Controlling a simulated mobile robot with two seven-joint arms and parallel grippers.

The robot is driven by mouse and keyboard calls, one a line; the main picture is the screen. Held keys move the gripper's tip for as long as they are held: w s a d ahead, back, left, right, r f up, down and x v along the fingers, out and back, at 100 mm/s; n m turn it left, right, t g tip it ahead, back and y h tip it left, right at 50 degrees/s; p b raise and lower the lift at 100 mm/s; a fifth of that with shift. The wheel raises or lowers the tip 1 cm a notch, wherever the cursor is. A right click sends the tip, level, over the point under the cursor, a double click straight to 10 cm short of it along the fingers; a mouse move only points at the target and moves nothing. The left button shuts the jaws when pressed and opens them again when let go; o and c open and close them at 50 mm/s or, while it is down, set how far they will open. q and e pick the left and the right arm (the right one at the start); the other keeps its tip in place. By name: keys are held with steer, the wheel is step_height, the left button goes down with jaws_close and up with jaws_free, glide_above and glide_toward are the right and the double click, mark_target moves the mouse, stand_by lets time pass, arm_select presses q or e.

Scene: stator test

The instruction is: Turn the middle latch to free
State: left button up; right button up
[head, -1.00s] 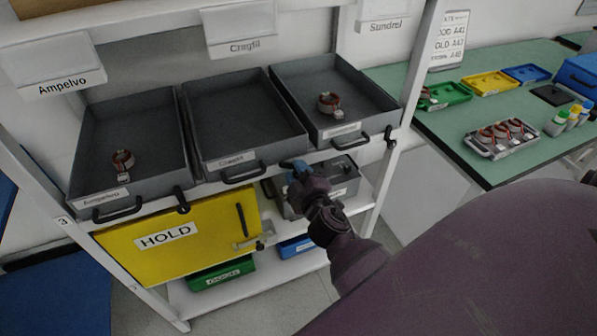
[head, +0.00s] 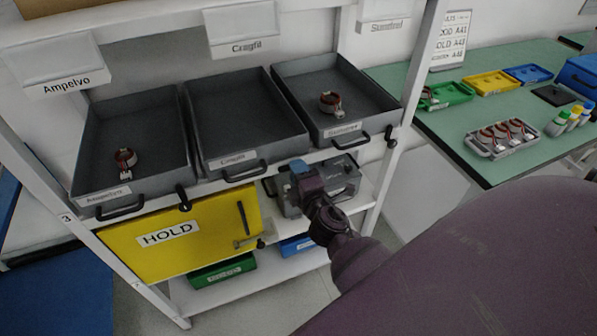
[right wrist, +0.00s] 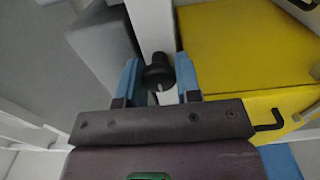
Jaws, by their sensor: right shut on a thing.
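The middle latch shows in the right wrist view as a black knob (right wrist: 157,72) on the white shelf rail. My right gripper (right wrist: 158,80) has its two blue fingers on either side of the knob and is shut on it. In the head view my right gripper (head: 298,167) is at the shelf's front rail, below the gap between the middle and right trays, and hides the latch. Two other black latches, the left (head: 183,198) and the right (head: 390,137), sit on the same rail. My left gripper is not in view.
Three grey trays, left (head: 88,190), middle (head: 205,140) and right (head: 290,80), stand above the rail. A yellow HOLD panel (head: 200,250) and a grey case (head: 345,172) are below. A green table (head: 460,150) stands at the right.

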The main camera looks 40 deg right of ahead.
stand_by(0.3)
steer(key=o, duration=0.9)
arm_select(q)
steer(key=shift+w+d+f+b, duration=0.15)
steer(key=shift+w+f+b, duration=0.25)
steer(key=shift+b, duration=0.5)
arm_select(e)
steer(key=v, duration=1)
steer(key=shift+s, duration=0.4)
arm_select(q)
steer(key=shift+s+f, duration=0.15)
